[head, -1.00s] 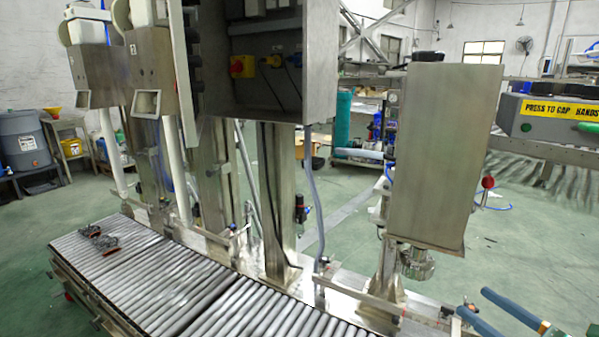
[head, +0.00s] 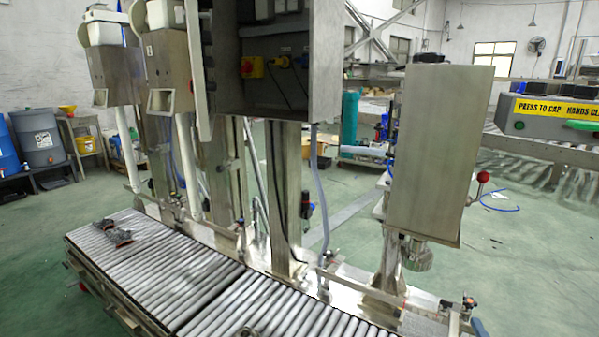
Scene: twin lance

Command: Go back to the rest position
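Neither of my grippers shows in the head view, and no part of my arms can be made out. The view holds a steel filling machine with a roller conveyor (head: 215,293) running from the left to the bottom middle. Small grey and reddish parts (head: 112,233) lie on the rollers at the conveyor's far left end. They are too small to name.
An open control cabinet (head: 323,65) stands above the conveyor. A steel capping head (head: 440,150) hangs at the right. A grey barrel (head: 38,139) and a blue barrel (head: 6,150) stand at the far left. Green floor (head: 540,260) at the right is largely clear.

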